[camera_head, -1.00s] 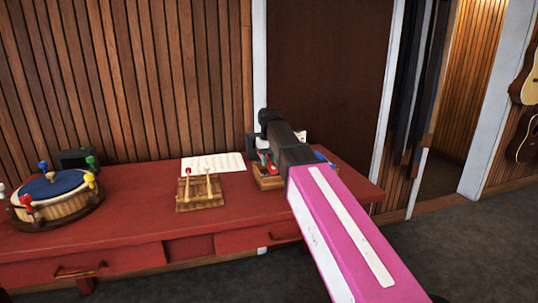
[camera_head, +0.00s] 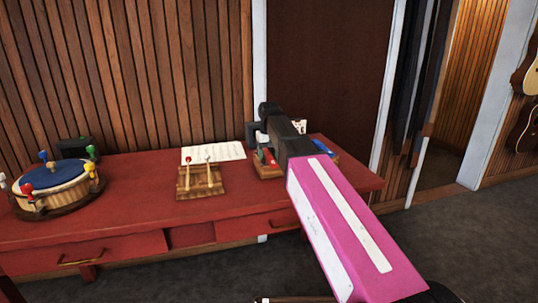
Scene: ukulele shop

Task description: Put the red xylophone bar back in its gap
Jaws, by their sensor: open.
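My pink and black arm reaches across the table, and its dark end hides much of what lies behind. My gripper (camera_head: 254,134) shows only in part as a dark grey shape at the arm's far end; its fingertips cannot be made out clearly. Below it a small red piece (camera_head: 267,157) shows at a wooden frame or tray (camera_head: 267,173). I cannot tell whether this is the red xylophone bar. A blue piece (camera_head: 322,147) shows to the right of the arm. The xylophone's gap is not discernible. No held thing shows.
A wooden board with two mallets (camera_head: 200,182) lies left of the arm on the red table (camera_head: 135,195). Behind it is a paper sheet (camera_head: 213,154). A drum with coloured pegs (camera_head: 55,187) stands far left, near a dark box (camera_head: 75,152). The table between drum and board is clear.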

